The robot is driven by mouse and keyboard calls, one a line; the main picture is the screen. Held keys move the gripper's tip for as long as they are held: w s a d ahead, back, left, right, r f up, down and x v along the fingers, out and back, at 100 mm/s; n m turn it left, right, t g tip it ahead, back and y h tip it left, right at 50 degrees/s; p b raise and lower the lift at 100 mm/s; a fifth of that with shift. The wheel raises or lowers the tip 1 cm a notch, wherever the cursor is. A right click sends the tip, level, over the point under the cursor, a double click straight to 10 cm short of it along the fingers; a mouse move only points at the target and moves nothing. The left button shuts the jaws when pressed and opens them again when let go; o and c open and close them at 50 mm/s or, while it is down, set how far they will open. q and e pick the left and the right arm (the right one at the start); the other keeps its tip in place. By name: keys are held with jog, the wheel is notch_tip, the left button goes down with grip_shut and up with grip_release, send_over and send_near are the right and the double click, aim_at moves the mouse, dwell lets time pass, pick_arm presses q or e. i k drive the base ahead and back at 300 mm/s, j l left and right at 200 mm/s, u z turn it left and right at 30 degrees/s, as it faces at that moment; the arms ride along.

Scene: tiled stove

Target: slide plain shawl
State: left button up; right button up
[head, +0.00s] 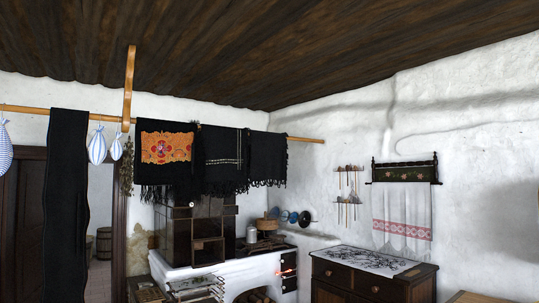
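Several dark cloths hang over a wooden pole (308,139) high up near the ceiling in the head view. The plain black shawl (268,155) with a fringed lower edge hangs at the right end of the group. Left of it hangs a black shawl with thin pale stripes (222,150), close against it. Further left hangs a black shawl with an orange floral panel (167,148). A long plain black cloth (66,190) hangs apart at the far left. Neither of my grippers shows in this view.
Blue-and-white bundles (97,147) and a dried bunch (127,170) hang from the pole. A wooden bracket (129,85) holds it. Below stand the dark tiled stove (180,240) and a chest (365,282) with a patterned cloth. Bare pole shows right of the plain shawl.

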aim_at(268, 155)
jog(key=i+u, duration=0.1)
jog(key=i, duration=3.4)
